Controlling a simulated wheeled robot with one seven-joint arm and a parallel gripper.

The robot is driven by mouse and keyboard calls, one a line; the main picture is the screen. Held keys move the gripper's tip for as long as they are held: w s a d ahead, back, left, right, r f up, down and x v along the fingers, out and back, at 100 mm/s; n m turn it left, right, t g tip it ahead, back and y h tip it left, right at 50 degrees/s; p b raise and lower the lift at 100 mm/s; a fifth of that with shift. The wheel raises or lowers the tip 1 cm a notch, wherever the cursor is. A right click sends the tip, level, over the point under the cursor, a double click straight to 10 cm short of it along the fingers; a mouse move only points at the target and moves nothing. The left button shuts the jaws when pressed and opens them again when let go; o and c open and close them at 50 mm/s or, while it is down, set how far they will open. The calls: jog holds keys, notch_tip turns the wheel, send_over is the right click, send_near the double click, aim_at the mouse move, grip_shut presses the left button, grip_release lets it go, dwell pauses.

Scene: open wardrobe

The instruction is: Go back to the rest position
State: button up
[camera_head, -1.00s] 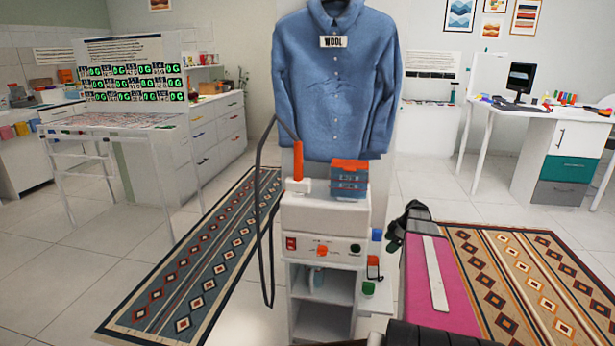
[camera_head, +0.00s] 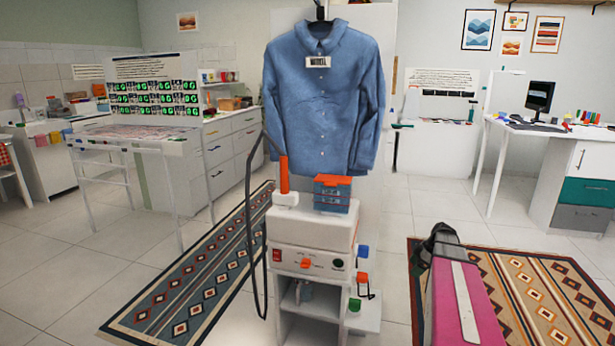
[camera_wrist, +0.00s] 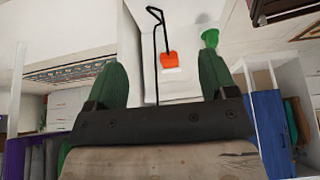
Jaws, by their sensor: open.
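In the wrist view my gripper (camera_wrist: 162,75) has its two green fingers wide apart, with nothing between them. Beyond the fingers are an orange part (camera_wrist: 169,60) on a white surface, a thin black bent rod (camera_wrist: 155,40) and a green knob-like part (camera_wrist: 210,38). I cannot make out my gripper's fingers in the head view. There, a blue shirt (camera_head: 325,105) with a label hangs upright above a white steamer unit (camera_head: 308,228).
The steamer carries an orange handle (camera_head: 284,175), a blue box with an orange lid (camera_head: 332,193) and a black hose (camera_head: 250,235). Patterned rugs (camera_head: 195,275) lie on both sides. A table with a display board (camera_head: 155,90) stands left, a desk (camera_head: 550,140) right.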

jog(key=s+a+m+h, duration=0.2)
jog(key=s+a+m, duration=0.5)
jog(key=a, duration=0.5)
jog(key=s+a+f+m+g+h, duration=0.1)
jog(key=s+a+m+h, duration=0.2)
jog(key=s+a+m, duration=0.4)
jog(key=s+a, duration=0.3)
jog(key=a, duration=0.1)
jog(key=shift+a+f+m, duration=0.15)
jog(key=shift+a+m, duration=0.15)
jog(key=shift+a, duration=0.1)
